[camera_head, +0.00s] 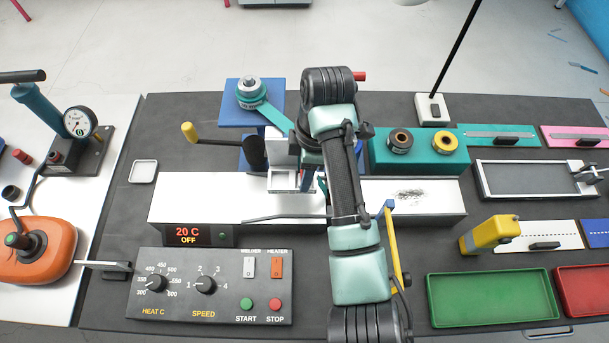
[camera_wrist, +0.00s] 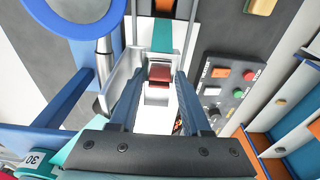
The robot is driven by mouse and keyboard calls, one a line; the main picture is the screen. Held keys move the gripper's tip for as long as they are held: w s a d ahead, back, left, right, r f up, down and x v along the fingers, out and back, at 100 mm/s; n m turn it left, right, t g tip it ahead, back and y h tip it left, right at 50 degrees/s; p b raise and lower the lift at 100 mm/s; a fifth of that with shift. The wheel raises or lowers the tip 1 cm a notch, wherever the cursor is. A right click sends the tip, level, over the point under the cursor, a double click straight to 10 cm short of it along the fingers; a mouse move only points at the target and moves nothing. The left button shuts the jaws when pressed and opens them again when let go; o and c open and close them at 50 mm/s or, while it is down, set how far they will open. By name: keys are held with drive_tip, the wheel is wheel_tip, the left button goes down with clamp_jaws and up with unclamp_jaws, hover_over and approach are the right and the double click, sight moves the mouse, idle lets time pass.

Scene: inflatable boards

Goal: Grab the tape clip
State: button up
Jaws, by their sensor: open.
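A small dark red block with a pale base, which looks like the tape clip (camera_wrist: 160,74), sits at the end of the teal tape (camera_wrist: 162,36) in the wrist view. My gripper (camera_wrist: 159,84) is open, with its two blue fingers on either side of the red block. I cannot tell whether either finger touches it. In the head view my arm hides the clip and most of my gripper. The teal tape (camera_head: 278,117) there runs from a spool (camera_head: 250,88) on a blue stand down toward the white welding bench (camera_head: 195,198).
The control panel (camera_head: 209,285) with knobs and buttons lies in front of the bench. Teal block with two rollers (camera_head: 419,152), yellow-handled tool (camera_head: 490,234), green tray (camera_head: 491,299) and red tray (camera_head: 585,290) are to the right. A yellow crank handle (camera_head: 189,132) sticks out at the left.

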clamp_jaws()
